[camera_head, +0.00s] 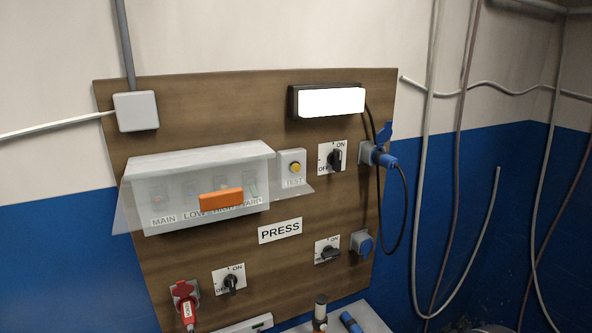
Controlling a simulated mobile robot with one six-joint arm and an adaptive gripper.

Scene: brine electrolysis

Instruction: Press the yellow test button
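The yellow test button (293,167) sits on a small light-grey box (285,157) with a TEST label, on the brown wooden panel (232,102). It is just right of a clear-covered switch box and left of an upper ON/OFF rotary switch (332,159). My gripper is not in view.
The clear-covered box (200,160) has an orange handle (221,200) and juts out left of the button. A shelf-like lip lies below the button. A lit white lamp (331,101), blue plug (384,161) with hanging cable, and red plug (187,310) are on the panel.

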